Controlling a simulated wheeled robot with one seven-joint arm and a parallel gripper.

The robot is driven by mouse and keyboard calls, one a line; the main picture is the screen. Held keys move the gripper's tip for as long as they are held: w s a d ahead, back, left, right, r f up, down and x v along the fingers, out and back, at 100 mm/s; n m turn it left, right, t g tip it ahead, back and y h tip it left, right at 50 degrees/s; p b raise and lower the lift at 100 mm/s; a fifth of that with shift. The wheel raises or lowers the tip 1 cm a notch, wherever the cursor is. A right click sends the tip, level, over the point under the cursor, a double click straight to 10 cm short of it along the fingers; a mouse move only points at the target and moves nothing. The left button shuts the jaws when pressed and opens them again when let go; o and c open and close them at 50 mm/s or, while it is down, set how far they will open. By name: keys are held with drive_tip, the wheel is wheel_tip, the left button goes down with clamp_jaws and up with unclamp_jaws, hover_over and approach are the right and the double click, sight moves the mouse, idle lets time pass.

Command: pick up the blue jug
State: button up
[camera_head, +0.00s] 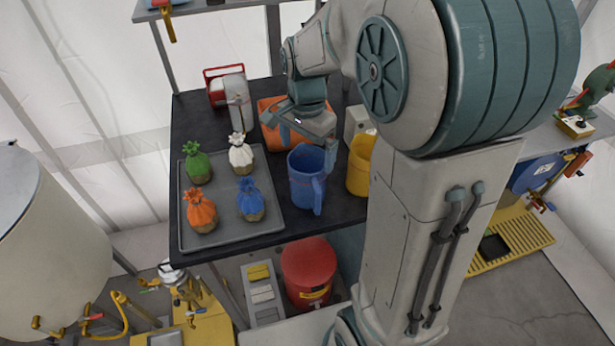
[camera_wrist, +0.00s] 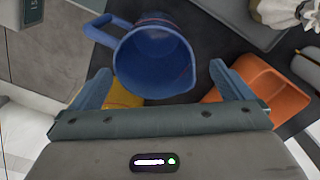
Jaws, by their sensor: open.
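The blue jug (camera_head: 303,178) stands upright on the dark table, near its front edge, with its handle toward the front right. In the wrist view the blue jug (camera_wrist: 155,58) shows its open mouth, and its handle points to the upper left. My gripper (camera_wrist: 163,88) is open, with one finger at each side of the picture and the jug between and beyond them. In the head view my gripper (camera_head: 308,135) is above and behind the jug, partly hidden by my own arm. I cannot tell whether the fingers touch the jug.
A yellow jug (camera_head: 358,165) stands close to the right of the blue one. An orange container (camera_head: 270,135) lies behind it. A grey tray (camera_head: 222,228) with several coloured sacks is at the left. A red-and-white object (camera_head: 222,88) stands at the back.

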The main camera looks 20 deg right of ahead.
sight(311, 186)
drive_tip(key=shift+s+d+f+p, duration=0.1)
drive_tip(key=shift+s+f+p, duration=0.05)
drive_tip(key=shift+f, duration=1.4)
drive_tip(key=shift+s+f+p, duration=0.15)
drive_tip(key=shift+f, duration=1.35)
drive_tip(key=c, duration=1)
